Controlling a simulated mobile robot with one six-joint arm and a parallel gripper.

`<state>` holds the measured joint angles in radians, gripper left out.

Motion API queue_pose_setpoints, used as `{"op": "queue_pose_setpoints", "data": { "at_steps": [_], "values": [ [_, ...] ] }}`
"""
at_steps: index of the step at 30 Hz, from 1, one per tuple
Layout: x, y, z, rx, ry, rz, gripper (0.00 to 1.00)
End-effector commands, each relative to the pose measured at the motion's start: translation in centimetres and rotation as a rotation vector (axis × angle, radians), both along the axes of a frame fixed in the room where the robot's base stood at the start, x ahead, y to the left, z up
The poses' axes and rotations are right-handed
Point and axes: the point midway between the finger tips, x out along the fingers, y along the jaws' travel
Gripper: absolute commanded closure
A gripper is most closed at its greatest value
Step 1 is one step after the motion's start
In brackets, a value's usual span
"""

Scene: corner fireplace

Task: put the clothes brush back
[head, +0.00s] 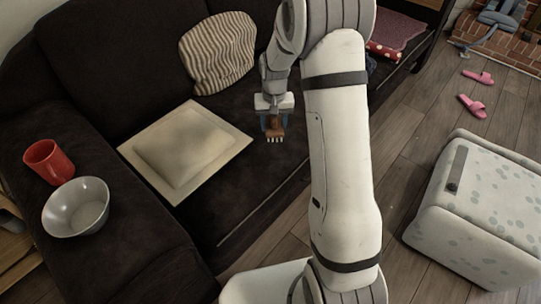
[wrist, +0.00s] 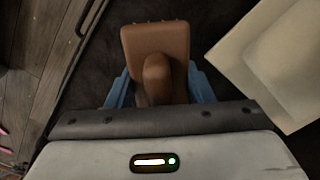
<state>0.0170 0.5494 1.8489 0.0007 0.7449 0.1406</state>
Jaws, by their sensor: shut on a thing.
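The clothes brush (head: 275,127) is brown with pale bristle tips showing at its lower edge in the head view. My gripper (head: 273,124) is shut on it, over the dark sofa seat, just right of a cream cushion. In the wrist view the brush (wrist: 155,48) shows as a brown block with a rounded handle between the blue fingers of my gripper (wrist: 158,88). I cannot tell whether the brush touches the seat. A clear place where the brush belongs cannot be made out.
The dark sofa (head: 250,185) holds a flat cream cushion (head: 184,150) and a striped cushion (head: 217,52). A red mug (head: 49,162) and a grey bowl (head: 76,207) sit on its left arm. A spotted pouf (head: 478,215) and pink slippers (head: 473,105) are on the wooden floor.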

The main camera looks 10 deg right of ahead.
Motion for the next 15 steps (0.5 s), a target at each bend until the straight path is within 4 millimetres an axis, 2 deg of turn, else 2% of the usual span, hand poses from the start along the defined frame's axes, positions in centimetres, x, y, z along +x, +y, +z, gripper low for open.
{"op": "queue_pose_setpoints", "data": {
  "at_steps": [7,15],
  "values": [
    [0.0,0.0,-4.1,0.000,0.003,-0.003,0.71],
    [0.0,0.1,-7.1,0.000,0.002,-0.002,0.71]
  ]
}}
